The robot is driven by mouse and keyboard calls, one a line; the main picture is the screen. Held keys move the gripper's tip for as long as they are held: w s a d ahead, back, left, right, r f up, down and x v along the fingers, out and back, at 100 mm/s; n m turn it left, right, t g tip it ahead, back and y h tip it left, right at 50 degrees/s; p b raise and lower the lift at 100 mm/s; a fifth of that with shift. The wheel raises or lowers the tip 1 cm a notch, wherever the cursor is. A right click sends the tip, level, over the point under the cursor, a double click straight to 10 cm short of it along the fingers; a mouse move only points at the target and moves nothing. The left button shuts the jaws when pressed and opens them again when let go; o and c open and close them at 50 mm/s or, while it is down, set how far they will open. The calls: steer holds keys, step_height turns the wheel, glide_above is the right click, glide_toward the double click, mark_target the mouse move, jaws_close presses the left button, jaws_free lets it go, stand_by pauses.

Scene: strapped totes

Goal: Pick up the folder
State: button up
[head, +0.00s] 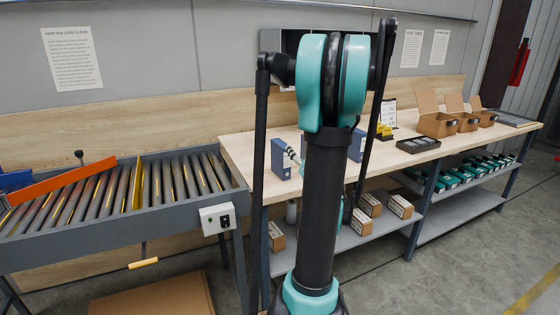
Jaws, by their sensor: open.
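A blue upright folder-like object (281,160) stands on the wooden bench, just left of my arm. Another blue upright object (357,146) shows just right of my arm, partly covered by it. I cannot tell which is the folder. A small grey jointed part, seemingly a finger of my gripper (294,155), shows at the right side of the left blue object. It is close to that object, but I cannot tell if they touch. The rest of my gripper is hidden behind my arm. The gripper is open.
The wooden bench (240,150) holds open cardboard boxes (437,124), a dark tray (418,145) and yellow items (384,131) to the right. Small boxes (371,204) sit on the shelf below. A roller conveyor (205,172) with an orange bar (65,187) adjoins at left.

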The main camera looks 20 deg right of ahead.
mark_target(276, 147)
step_height(276, 147, down, 5)
steer(key=n+g+y, duration=0.1)
steer(key=n+y, duration=0.2)
steer(key=n, duration=0.3)
steer(key=w+a, duration=0.1)
steer(key=w, duration=1)
steer(key=w+a, duration=0.1)
steer(key=w, duration=0.4)
steer(key=shift+w+a+r, duration=0.25)
steer(key=shift+w+a, duration=0.05)
steer(key=shift+w, duration=0.05)
steer(key=shift+c, duration=0.3)
jaws_close()
steer(key=shift+r, duration=0.15)
